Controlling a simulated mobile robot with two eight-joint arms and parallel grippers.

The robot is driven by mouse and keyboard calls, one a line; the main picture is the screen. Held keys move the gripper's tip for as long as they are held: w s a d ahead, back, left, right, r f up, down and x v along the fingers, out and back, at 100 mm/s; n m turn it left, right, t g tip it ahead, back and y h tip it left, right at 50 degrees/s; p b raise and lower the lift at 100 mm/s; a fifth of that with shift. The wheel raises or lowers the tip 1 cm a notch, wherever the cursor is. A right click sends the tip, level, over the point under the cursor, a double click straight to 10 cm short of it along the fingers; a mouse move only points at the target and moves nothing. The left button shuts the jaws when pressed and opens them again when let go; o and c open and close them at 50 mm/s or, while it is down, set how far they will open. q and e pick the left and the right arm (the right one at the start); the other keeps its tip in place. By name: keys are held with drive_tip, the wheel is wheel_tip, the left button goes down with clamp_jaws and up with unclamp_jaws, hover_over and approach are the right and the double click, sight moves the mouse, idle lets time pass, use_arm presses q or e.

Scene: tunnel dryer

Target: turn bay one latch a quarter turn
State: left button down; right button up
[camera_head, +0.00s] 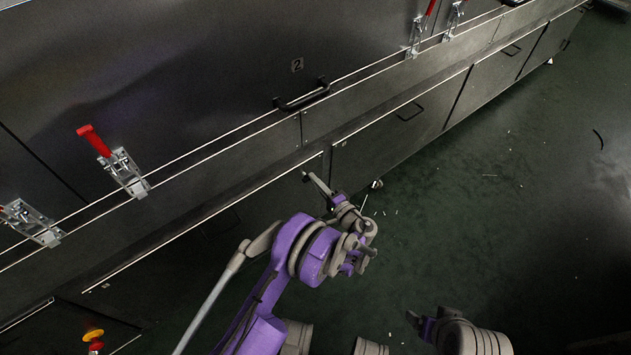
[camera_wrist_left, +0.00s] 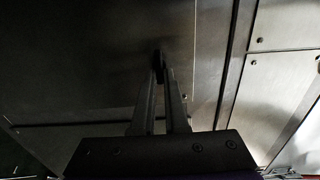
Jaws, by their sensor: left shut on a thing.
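Metal toggle latches sit along the dryer's side. One with a raised red handle (camera_head: 123,172) is at the left in the head view, and another latch (camera_head: 35,225) is at the far left edge. Two more (camera_head: 415,38) (camera_head: 455,20) are at the upper right. No number 1 shows, so I cannot tell which is bay one's. My left gripper (camera_head: 306,176) is by the lower panels, well apart from the latches. Its fingers also show in the left wrist view (camera_wrist_left: 158,65), closed at the tips; what they hold is unclear. My right gripper (camera_head: 412,318) is low in view, its fingers unclear.
A door panel marked 2 (camera_head: 297,65) has a black bar handle (camera_head: 301,95) below it. Lower panels (camera_head: 400,120) run along the dryer. A yellow and red button (camera_head: 93,338) is at bottom left. The green floor (camera_head: 520,220) at right is open, with small scraps.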

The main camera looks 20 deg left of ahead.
idle(0.3)
use_arm(q)
drive_tip(key=c, duration=0.9)
unclamp_jaws()
drive_tip(key=shift+c, duration=0.2)
drive_tip(key=p+v, duration=0.2)
drive_tip(key=v, duration=0.8)
drive_tip(key=shift+s+d, duration=0.3)
